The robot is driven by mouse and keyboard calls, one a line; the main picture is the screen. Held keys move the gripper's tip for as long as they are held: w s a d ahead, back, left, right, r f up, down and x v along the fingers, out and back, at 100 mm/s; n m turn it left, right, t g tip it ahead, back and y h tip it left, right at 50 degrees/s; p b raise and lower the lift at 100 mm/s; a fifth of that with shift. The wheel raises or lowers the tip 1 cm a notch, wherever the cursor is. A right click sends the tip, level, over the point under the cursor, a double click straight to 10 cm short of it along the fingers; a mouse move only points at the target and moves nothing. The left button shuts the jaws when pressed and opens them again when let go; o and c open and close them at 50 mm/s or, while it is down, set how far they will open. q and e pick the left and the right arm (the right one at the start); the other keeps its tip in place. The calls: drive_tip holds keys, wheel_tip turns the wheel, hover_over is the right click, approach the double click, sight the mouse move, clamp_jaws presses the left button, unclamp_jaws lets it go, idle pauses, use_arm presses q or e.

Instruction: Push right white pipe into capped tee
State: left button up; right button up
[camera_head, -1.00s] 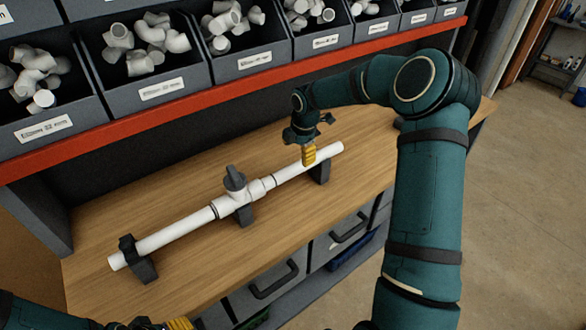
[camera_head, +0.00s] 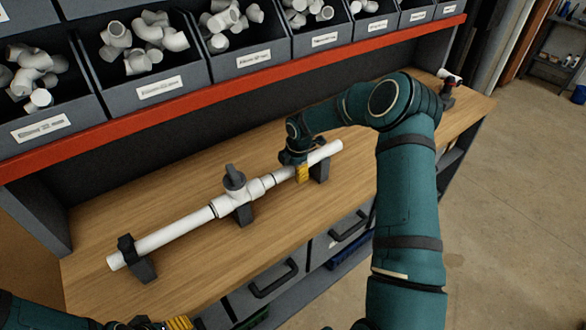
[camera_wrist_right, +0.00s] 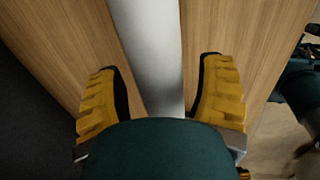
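My right gripper (camera_head: 302,174) is down over this pipe. In the right wrist view, its yellow fingers (camera_wrist_right: 160,100) stand apart on both sides of the pipe (camera_wrist_right: 150,50), with gaps showing. The left white pipe (camera_head: 178,233) joins the tee's left side. My left gripper (camera_head: 178,324) is cut off at the bottom edge.
Dark holders carry the pipe line at the left end (camera_head: 143,268), under the tee (camera_head: 245,215) and near the right end (camera_head: 321,171). Bins of white fittings (camera_head: 150,60) stand behind a red shelf edge (camera_head: 190,104).

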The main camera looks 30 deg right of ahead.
sight(283, 170)
clamp_jaws()
drive_tip(key=a+b, duration=0.1)
drive_tip(key=a, duration=0.2)
drive_tip(key=shift+s+a+f, duration=0.1)
drive_tip(key=shift+s+a, duration=0.05)
drive_tip(key=shift+a, duration=0.4)
drive_tip(key=shift+o, duration=0.4)
unclamp_jaws()
drive_tip(key=shift+o, duration=1)
